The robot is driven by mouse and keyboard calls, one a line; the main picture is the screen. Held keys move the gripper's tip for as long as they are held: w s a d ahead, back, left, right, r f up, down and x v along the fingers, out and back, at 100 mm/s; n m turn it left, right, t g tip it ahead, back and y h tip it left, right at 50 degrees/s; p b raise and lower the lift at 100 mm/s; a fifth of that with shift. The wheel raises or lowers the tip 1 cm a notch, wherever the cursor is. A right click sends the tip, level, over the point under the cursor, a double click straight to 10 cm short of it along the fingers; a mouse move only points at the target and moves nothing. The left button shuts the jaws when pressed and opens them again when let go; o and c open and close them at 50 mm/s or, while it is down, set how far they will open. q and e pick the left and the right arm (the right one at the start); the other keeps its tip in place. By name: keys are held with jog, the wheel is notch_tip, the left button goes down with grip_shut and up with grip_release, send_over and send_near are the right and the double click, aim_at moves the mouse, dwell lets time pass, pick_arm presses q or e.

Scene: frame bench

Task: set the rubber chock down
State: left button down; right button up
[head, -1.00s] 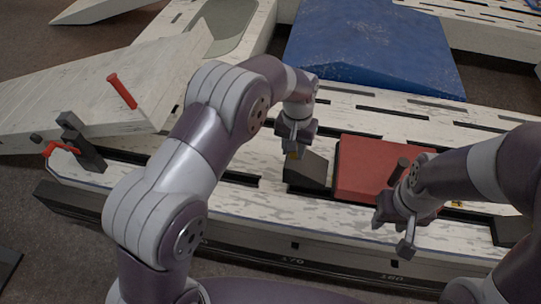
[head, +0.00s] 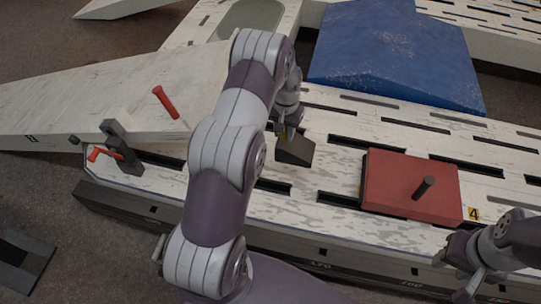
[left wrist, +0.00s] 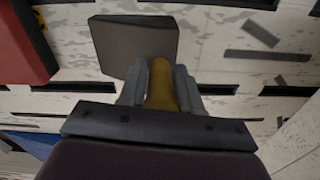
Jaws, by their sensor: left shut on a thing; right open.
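The dark grey rubber chock (head: 294,151) is a wedge at the slotted white bench top (head: 330,172), left of the red block in the head view. My left gripper (head: 287,131) is above it, shut on its yellow grip. In the left wrist view the chock (left wrist: 135,42) lies beyond the fingertips, and the yellow grip (left wrist: 161,88) is between the two fingers (left wrist: 160,80). I cannot tell whether its underside touches the bench. My right gripper (head: 468,268) is open and empty, near the bench's front edge at the lower right.
A red block (head: 400,187) with a dark peg lies right of the chock, with a gap between. A dark clamp (head: 122,148) with a red handle stands at the left. A blue ramp (head: 395,60) is behind. A slotted bench strip between chock and block is clear.

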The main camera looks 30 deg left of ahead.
pick_arm(q)
jog(key=s+a+f+b, duration=0.2)
jog(key=a+f+b, duration=0.1)
jog(key=a+f, duration=0.7)
jog(key=shift+s+a+f, duration=0.15)
jog(key=shift+s, duration=0.2)
jog(key=shift+f, duration=0.1)
jog(key=c, duration=0.8)
grip_release()
